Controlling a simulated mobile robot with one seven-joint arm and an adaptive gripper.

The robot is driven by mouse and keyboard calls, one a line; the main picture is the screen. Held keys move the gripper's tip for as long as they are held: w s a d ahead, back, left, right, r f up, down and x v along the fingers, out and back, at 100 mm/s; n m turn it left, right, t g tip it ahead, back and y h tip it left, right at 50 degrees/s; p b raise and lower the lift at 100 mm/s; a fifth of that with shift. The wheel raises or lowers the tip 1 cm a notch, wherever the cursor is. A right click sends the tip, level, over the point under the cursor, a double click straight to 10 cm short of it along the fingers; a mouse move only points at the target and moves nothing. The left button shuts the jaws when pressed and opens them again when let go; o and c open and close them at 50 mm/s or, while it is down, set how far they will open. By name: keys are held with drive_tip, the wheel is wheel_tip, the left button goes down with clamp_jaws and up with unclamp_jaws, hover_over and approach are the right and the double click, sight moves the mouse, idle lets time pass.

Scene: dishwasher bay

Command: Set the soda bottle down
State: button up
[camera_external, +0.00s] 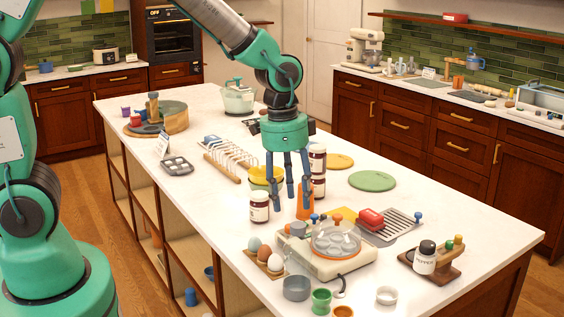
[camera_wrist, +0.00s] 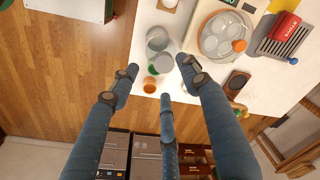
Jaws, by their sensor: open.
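My gripper (camera_external: 290,205) hangs fingers-down over the white island counter, its blue-grey fingers spread. In the wrist view my gripper (camera_wrist: 158,72) is open, with nothing held between its fingers. I cannot clearly pick out a soda bottle in either view. An upright orange object (camera_external: 305,207) stands by the fingers in the external view, partly hidden by them; I cannot tell what it is or whether they touch.
A dark jar (camera_external: 259,207) stands left of the fingers, and stacked jars (camera_external: 318,160) stand behind. An egg cooker (camera_external: 335,240), egg holder (camera_external: 266,262), grey cup (camera_external: 296,288) and green cup (camera_external: 321,301) are in front. Green trivet (camera_external: 372,181) lies right. Counter right of it is clear.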

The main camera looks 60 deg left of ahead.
drive_tip(key=shift+s+a+r, duration=0.1)
drive_tip(key=shift+s+r, duration=0.05)
drive_tip(key=shift+r, duration=1.55)
drive_tip(key=s+a+r+n+t, duration=0.1)
drive_tip(key=s+a+r+n, duration=0.15)
drive_tip(key=s+r, duration=0.4)
drive_tip(key=s+a+r+n+t, duration=0.1)
drive_tip(key=s+a+r, duration=0.2)
drive_tip(key=s+r, duration=0.3)
drive_tip(key=s+a+r+n+t, duration=0.1)
drive_tip(key=s+a+r, duration=0.1)
drive_tip(key=s, duration=0.4)
drive_tip(key=s+a+r+n+t, duration=0.1)
drive_tip(key=s+a+r+n, duration=0.1)
drive_tip(key=s+r, duration=0.2)
drive_tip(key=shift+s+r, duration=0.15)
drive_tip(key=shift+s, duration=1)
wheel_tip(320, 180, down, 12)
drive_tip(key=b, duration=1.1)
drive_tip(key=shift+r+b, duration=0.2)
drive_tip(key=shift+b, duration=0.1)
